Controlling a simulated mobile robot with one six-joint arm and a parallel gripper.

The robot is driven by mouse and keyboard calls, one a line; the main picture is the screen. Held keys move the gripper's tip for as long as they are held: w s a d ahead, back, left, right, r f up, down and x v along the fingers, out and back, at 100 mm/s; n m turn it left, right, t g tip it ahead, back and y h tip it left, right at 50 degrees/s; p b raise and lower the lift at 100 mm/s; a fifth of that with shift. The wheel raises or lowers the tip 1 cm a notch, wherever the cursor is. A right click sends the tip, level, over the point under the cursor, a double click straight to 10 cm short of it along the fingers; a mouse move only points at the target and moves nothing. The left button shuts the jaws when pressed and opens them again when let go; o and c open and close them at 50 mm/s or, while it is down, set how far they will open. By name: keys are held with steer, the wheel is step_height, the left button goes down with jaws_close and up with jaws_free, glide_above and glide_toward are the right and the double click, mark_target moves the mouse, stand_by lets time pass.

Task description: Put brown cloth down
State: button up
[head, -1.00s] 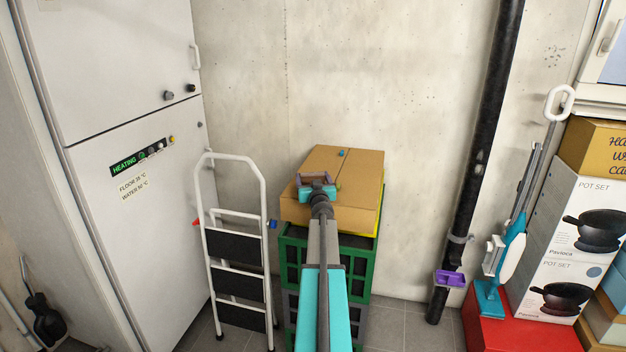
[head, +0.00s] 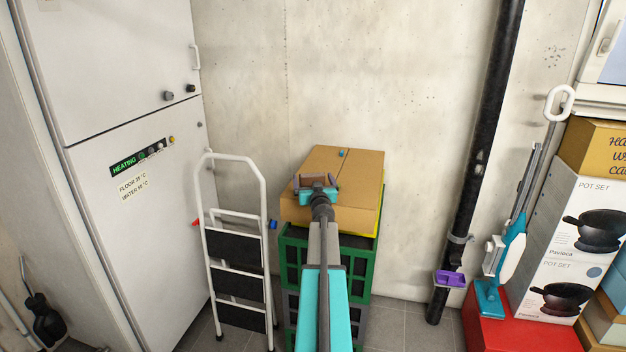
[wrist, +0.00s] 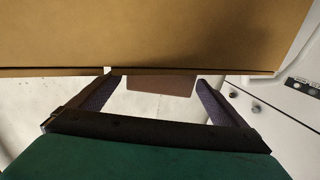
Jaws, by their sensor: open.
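My gripper (head: 317,181) is open, low over the left front part of the closed cardboard box (head: 358,170). A small flat brown piece, which looks like the brown cloth (wrist: 160,85), shows between the two fingertips in the wrist view. It lies close to the right finger, with a gap to the left one. In the head view the cloth is too small and too covered by my gripper to make out clearly. I cannot tell whether it rests on the box. The box also fills the top of the wrist view (wrist: 150,35).
The box sits on a stack of crates, the top one green (head: 360,268). A white step ladder (head: 262,200) and a heating cabinet (head: 130,200) stand to the left. A black pipe (head: 485,130) and a red box (head: 515,333) are to the right. The concrete wall is close behind.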

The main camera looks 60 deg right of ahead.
steer(key=v, duration=1)
steer(key=shift+s+a+b, duration=0.2)
steer(key=shift+s+b, duration=0.05)
steer(key=shift+b, duration=0.1)
stand_by(0.9)
